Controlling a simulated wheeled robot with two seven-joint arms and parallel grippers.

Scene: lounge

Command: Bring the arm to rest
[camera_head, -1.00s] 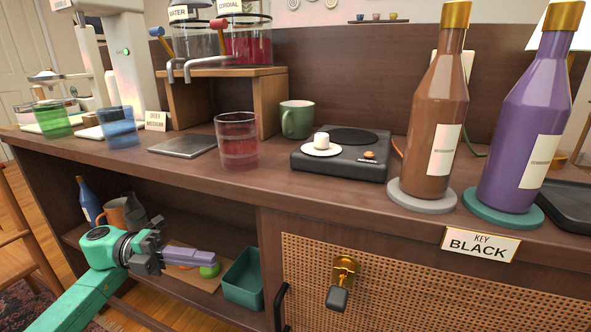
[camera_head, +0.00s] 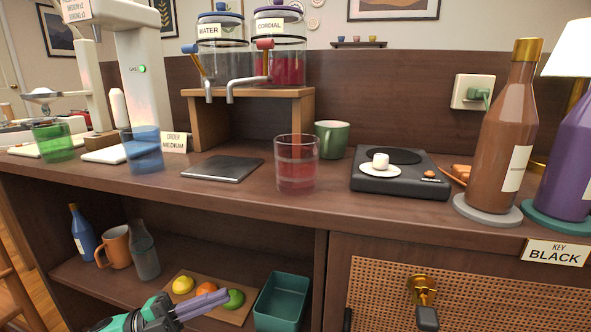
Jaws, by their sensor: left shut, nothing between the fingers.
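My left gripper (camera_head: 205,303) shows at the bottom of the head view, in front of the open shelf. Its purple fingers are shut with nothing between them. The fingertips overlap the picture of the fruit board, close to a green fruit (camera_head: 233,299); I cannot tell whether they touch. Only the wrist and hand of this arm show; the rest is cut off by the lower edge. My right gripper is out of view.
On the shelf are a blue bottle (camera_head: 82,234), an orange mug (camera_head: 115,247), a grey bottle (camera_head: 144,251), a fruit board (camera_head: 211,309) and a teal bin (camera_head: 281,300). A cabinet door with a brass lock (camera_head: 421,284) is at right. Glasses and bottles stand on the counter (camera_head: 232,199).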

